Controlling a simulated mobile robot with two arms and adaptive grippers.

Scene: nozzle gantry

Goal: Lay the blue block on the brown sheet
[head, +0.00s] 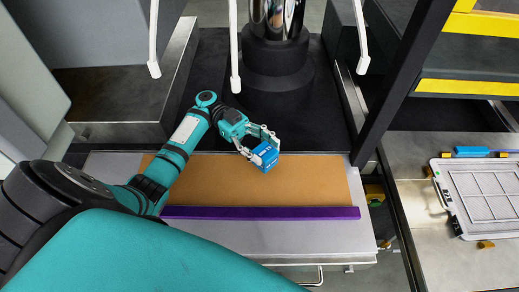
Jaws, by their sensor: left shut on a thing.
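The blue block (266,157) is in the fingers of my left gripper (260,144), over the back middle part of the brown sheet (300,185). The gripper is shut on the block, which looks tilted. I cannot tell whether the block touches the sheet or is held just above it. The brown sheet lies flat on a grey metal table, and my left arm covers part of its left end. My right gripper is not in view.
A purple bar (262,213) runs along the sheet's front edge. White nozzles (235,50) hang behind the table. A dark post (400,85) stands to the right. Further right, a framed panel (485,195) lies on another metal surface. The table's front strip is clear.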

